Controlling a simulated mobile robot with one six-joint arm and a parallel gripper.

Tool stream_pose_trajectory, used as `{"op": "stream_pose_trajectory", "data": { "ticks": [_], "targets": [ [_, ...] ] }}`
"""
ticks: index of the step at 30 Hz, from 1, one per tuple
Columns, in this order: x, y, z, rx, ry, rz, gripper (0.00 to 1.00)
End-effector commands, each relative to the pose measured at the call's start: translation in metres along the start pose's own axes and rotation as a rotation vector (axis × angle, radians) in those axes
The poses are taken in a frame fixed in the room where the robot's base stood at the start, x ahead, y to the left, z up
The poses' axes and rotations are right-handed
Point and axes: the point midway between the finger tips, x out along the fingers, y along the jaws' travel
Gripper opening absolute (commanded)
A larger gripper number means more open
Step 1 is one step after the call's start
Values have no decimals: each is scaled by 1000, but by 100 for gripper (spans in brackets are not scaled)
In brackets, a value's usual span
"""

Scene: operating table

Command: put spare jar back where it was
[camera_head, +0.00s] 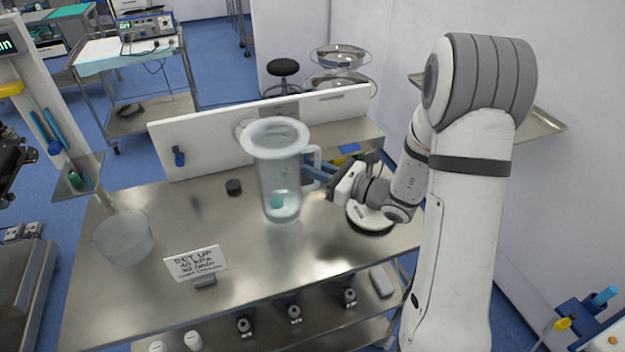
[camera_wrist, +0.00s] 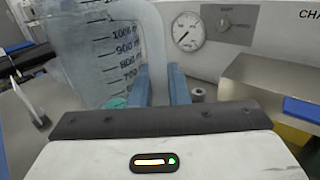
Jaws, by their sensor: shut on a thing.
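The spare jar (camera_head: 276,185) is a tall clear jar with a wide pale rim and a side handle. It is upright over the middle of the steel table, with a small green item low inside. It also shows in the wrist view (camera_wrist: 90,50) with volume marks up to about 1000. My gripper (camera_head: 314,168) has its blue fingers shut on the handle, on the jar's right side. The fingers also show in the wrist view (camera_wrist: 162,84), one on each side of the handle. I cannot tell whether the jar's base touches the table.
The steel table (camera_head: 145,300) has a clear bowl-like vessel (camera_head: 123,238) at left, a setup card (camera_head: 196,263) in front and a small black cap (camera_head: 233,187). A white panel (camera_head: 205,140) with a gauge (camera_wrist: 187,32) stands behind. A round white device (camera_head: 371,219) lies below my wrist.

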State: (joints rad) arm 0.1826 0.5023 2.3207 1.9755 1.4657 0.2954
Motion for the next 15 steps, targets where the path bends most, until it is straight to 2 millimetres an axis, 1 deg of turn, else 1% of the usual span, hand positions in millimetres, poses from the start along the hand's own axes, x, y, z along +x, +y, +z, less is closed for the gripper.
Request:
{"op": "stream_pose_trajectory", "data": {
  "ticks": [1, 3, 6, 15],
  "targets": [
    [0, 0, -10, 6, 2, -1, 0],
    [-1, 0, -19, 6, 1, -1, 0],
    [-1, 0, -28, 3, 0, -1, 0],
    [-1, -1, -30, 1, -1, -2, 0]
  ]
}}
